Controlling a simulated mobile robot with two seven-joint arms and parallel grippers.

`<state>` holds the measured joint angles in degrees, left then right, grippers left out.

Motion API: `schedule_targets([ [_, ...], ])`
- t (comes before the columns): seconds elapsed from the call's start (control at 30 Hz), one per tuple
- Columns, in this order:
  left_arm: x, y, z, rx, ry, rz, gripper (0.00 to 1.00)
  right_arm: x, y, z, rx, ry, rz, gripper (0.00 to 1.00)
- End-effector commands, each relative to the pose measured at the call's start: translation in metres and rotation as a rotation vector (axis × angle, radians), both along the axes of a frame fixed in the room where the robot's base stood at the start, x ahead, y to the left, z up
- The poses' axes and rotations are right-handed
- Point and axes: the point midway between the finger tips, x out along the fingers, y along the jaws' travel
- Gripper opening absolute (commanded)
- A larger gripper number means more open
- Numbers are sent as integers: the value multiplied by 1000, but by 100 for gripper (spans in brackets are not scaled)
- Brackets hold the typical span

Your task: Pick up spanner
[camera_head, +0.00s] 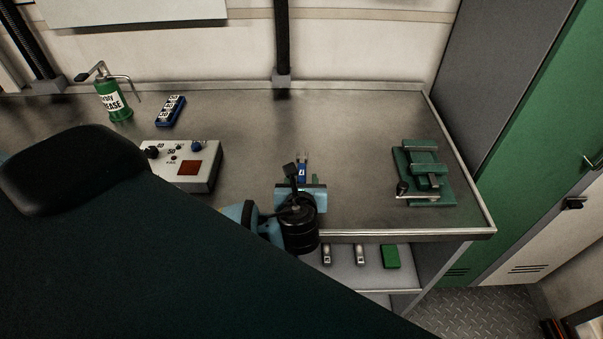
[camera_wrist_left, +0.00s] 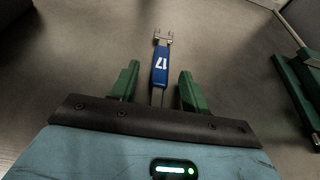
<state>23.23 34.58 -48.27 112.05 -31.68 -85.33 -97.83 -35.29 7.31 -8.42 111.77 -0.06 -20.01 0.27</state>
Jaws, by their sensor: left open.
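The spanner has a blue grip marked 17 and a forked metal end, and it lies on the metal workbench. In the head view the spanner (camera_head: 302,171) shows just beyond my left gripper, with its near part hidden behind the wrist. In the left wrist view the spanner (camera_wrist_left: 160,66) points away from me, and its near shaft lies between the two green fingers. My left gripper (camera_wrist_left: 156,84) is open, with one finger on each side of the shaft and a gap to both. In the head view my left gripper (camera_head: 302,188) is mostly hidden by its own wrist. My right gripper is not in view.
A green vise (camera_head: 424,176) stands at the right of the workbench (camera_head: 350,125). A grey control box (camera_head: 184,166), a blue numbered block (camera_head: 171,110) and a green grease can (camera_head: 115,100) stand to the left. The bench between spanner and vise is clear.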

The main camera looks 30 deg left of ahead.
Motion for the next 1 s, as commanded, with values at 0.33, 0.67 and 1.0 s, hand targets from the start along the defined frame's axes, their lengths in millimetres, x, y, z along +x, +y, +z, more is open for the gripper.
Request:
schedule_targets([
  [0.33, 0, 0, 0, 0, 0, 0, 8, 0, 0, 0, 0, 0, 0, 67],
  [0.67, 0, 0, 1, 0, -1, 0, 0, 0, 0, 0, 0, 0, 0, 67],
  [1.0, 0, 0, 26, -1, -6, 1, 0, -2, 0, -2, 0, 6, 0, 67],
])
